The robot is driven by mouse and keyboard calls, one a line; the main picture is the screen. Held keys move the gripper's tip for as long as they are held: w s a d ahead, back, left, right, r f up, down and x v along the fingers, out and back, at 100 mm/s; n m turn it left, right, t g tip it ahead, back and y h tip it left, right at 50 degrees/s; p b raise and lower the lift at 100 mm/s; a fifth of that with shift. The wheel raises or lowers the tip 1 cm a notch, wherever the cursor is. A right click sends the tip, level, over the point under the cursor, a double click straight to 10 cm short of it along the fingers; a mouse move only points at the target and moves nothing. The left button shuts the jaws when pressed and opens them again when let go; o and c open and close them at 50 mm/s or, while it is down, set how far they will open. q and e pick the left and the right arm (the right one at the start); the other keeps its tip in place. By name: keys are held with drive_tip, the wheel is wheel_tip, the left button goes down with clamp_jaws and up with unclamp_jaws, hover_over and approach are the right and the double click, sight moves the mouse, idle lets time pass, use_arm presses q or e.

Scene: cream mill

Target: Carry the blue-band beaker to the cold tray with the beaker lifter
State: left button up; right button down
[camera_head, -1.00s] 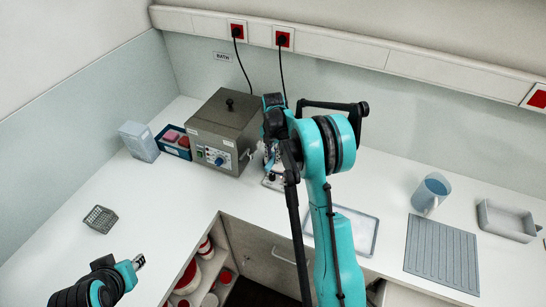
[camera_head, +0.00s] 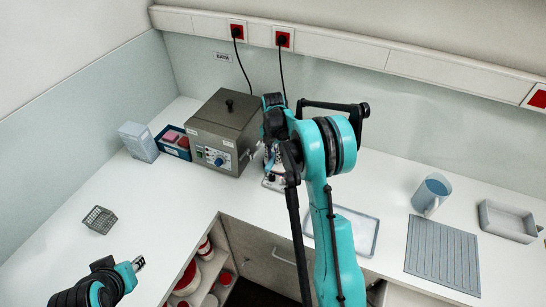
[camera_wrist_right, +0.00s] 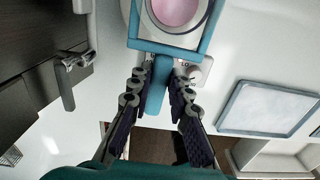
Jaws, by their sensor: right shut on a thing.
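The beaker lifter (camera_wrist_right: 157,98) is a blue handle with a squared blue frame. My right gripper (camera_wrist_right: 158,72) is shut on its handle in the right wrist view. A beaker (camera_wrist_right: 175,10) with pink contents shows within the frame at the top edge; its band cannot be made out, nor whether it is raised. In the head view my right arm mostly hides the lifter and beaker beside the grey bath. A shallow pale tray (camera_head: 373,237), perhaps the cold tray, lies right of my right arm; it also shows in the wrist view (camera_wrist_right: 224,112). My left gripper (camera_head: 138,263) is low at left, apart from everything.
The lidded grey bath (camera_head: 222,130) stands at the back. A blue box (camera_head: 183,153), a pale box (camera_head: 138,142) and a small wire rack (camera_head: 100,220) are left. The left counter is mostly clear.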

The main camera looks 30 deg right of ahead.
drive_tip(key=shift+r+p, duration=0.4)
drive_tip(key=shift+r, duration=0.55)
idle(0.8)
wheel_tip(320, 180, up, 7)
drive_tip(key=p, duration=0.3)
drive_tip(key=shift+p, duration=0.4)
idle(0.6)
idle(0.5)
drive_tip(key=s+d+f+b, duration=0.1)
drive_tip(key=s+b, duration=0.1)
drive_tip(key=s, duration=0.8)
drive_tip(key=s+d+f+b, duration=0.1)
drive_tip(key=s+d, duration=0.1)
drive_tip(key=s, duration=0.8)
drive_tip(key=shift+s+d+f+b, duration=0.2)
drive_tip(key=shift+s+f+b, duration=0.1)
drive_tip(key=shift+s+b, duration=0.1)
idle(1.6)
